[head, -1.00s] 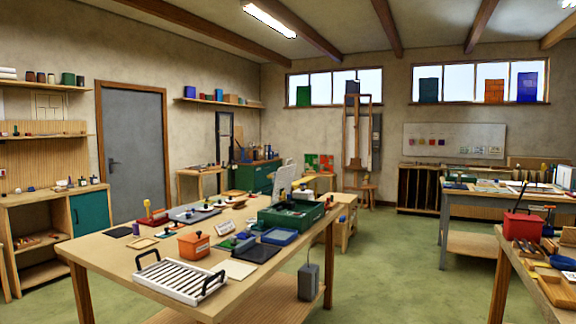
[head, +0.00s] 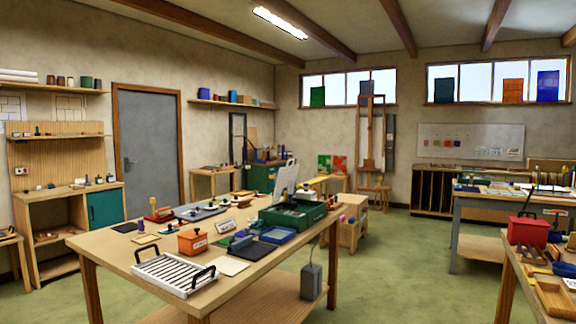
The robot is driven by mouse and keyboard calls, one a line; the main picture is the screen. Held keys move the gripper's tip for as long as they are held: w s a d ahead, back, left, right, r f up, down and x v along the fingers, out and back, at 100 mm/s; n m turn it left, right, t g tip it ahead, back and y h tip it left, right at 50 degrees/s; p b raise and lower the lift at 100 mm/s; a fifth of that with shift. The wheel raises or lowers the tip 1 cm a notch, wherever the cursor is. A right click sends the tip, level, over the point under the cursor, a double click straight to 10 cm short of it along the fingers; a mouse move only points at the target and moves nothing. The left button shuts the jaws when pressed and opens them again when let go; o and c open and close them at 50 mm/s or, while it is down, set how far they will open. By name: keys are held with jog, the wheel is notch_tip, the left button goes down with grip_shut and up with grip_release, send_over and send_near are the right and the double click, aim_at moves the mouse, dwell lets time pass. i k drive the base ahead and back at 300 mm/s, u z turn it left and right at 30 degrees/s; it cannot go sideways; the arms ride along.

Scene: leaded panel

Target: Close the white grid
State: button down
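A white slatted grid (head: 174,272) lies at the near left corner of the wooden workbench (head: 112,251). It has white bars with dark gaps between them, and a black handle at each end. From here I cannot tell whether its slats stand open or shut. My gripper is not in view.
On the same bench are an orange box (head: 192,241), a green case (head: 292,215) with a raised lid, a blue tray (head: 277,234) and small tools. A second bench with a red box (head: 528,231) stands at the right. Green floor (head: 405,270) lies clear between the benches.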

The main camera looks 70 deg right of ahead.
aim_at(287, 175)
jog(key=u, duration=0.75)
jog(key=k, duration=0.15)
jog(key=z, duration=3.15)
jog(key=i, duration=1.65)
jog(key=u, duration=0.05)
jog(key=k, duration=0.1)
jog(key=z, duration=0.2)
